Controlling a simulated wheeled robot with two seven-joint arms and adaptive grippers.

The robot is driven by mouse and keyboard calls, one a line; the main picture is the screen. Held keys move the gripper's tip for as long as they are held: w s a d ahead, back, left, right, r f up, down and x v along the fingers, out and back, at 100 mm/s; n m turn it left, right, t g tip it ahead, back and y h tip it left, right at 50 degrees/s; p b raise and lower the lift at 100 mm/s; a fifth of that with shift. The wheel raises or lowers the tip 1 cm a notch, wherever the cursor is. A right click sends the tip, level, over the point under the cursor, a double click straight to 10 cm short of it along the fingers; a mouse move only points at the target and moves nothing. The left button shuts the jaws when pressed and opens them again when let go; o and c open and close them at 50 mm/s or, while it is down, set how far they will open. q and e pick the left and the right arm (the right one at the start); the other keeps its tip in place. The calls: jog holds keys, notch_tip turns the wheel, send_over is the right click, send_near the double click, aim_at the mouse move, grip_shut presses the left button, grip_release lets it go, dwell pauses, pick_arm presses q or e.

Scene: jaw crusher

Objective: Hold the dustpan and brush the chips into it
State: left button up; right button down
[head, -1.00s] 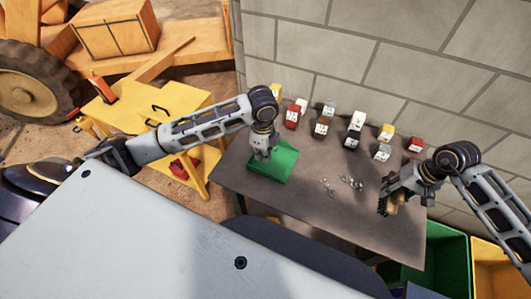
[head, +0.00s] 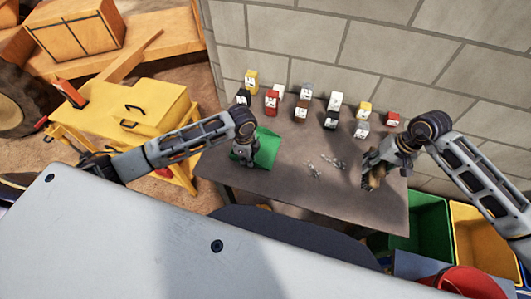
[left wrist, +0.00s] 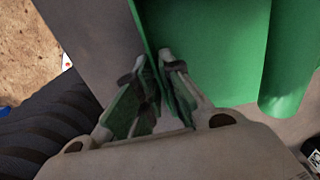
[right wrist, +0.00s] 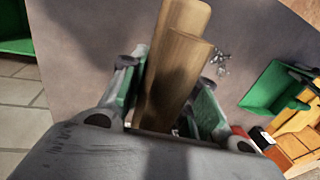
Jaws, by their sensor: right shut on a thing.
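The green dustpan (head: 267,147) lies on the left part of the grey table. My left gripper (head: 245,158) is at its left side; in the left wrist view its fingers (left wrist: 157,62) are close together on a thin green wall of the dustpan (left wrist: 205,40). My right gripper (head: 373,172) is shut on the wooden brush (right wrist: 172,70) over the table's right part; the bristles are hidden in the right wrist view. Small grey metallic chips (head: 335,163) lie loose on the table between dustpan and brush, also in the right wrist view (right wrist: 221,62).
Several coloured blocks with faces (head: 302,108) stand along the table's back by the block wall. A green bin (head: 428,225), a yellow bin (head: 490,240) and a red bucket (head: 465,283) stand at the right. A yellow cart (head: 150,120) is left of the table.

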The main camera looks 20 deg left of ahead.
dwell(0.3)
dwell(0.5)
jog(key=shift+w+d, duration=0.1)
dwell(1.7)
jog(key=w+d+f+h, duration=0.2)
jog(key=w+d+f, duration=0.1)
jog(key=d, duration=0.3)
jog(key=shift+w+d, duration=0.15)
jog(key=shift+w, duration=0.1)
jog(key=shift+f, duration=0.3)
jog(key=shift+f, duration=2.6)
jog(key=shift+f, duration=0.15)
